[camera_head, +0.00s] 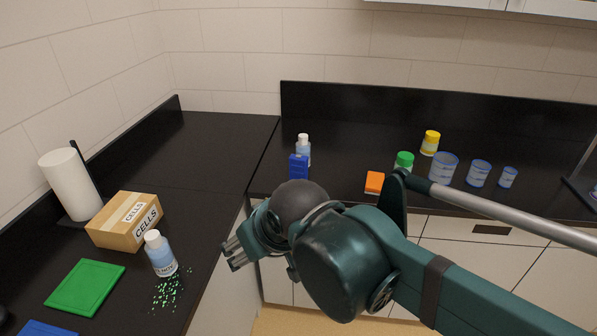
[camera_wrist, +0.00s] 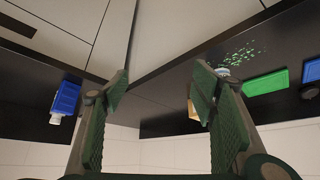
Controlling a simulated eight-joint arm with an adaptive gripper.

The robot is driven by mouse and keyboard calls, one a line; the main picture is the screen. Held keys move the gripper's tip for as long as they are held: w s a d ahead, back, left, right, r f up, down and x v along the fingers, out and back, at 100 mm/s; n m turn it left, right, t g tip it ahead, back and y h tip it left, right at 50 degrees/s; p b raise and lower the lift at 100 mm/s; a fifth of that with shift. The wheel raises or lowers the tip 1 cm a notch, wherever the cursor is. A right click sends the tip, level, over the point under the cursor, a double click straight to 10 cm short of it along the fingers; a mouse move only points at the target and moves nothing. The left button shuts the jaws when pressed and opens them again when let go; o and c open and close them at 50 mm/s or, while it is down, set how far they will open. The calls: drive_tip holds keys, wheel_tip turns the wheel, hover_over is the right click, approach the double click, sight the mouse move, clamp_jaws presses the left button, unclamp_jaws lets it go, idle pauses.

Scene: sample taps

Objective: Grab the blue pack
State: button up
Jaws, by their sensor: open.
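The blue pack (camera_head: 299,166) stands upright on the black back counter, near its front edge and left end, just in front of a white-capped bottle (camera_head: 304,142). In the wrist view, which appears upside down, the blue pack (camera_wrist: 67,97) is at the left, outside the jaws. My gripper (camera_head: 232,254) is in front of the back counter, below and left of the pack, pointing left toward the side counter. In the wrist view my gripper (camera_wrist: 162,92) has its two green-padded fingers apart with nothing between them.
Along the back counter are an orange box (camera_head: 374,182), a green-capped container (camera_head: 404,160), a yellow container (camera_head: 430,142) and blue-white tins (camera_head: 443,168). The side counter holds a cardboard box (camera_head: 125,221), a bottle (camera_head: 161,255) beside green bits (camera_head: 168,291), a green board (camera_head: 85,287) and a paper roll (camera_head: 70,184).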

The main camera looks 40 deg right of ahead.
drive_tip(key=w+d+r+m+g+h+p, duration=0.1)
drive_tip(key=w+d+r+m+p, duration=0.2)
drive_tip(key=w+d+r+p, duration=0.5)
drive_tip(key=m+g+h+p, duration=0.3)
drive_tip(key=m+p, duration=0.5)
drive_tip(key=p, duration=0.4)
hover_over(298, 158)
wheel_tip(298, 158, down, 5)
drive_tip(key=shift+w+r, duration=0.15)
drive_tip(key=shift+r, duration=0.05)
wheel_tip(298, 158, down, 6)
drive_tip(key=shift+r+b, duration=0.1)
drive_tip(key=shift+b, duration=0.3)
drive_tip(key=shift+f, duration=0.3)
drive_tip(key=shift+f, duration=0.1)
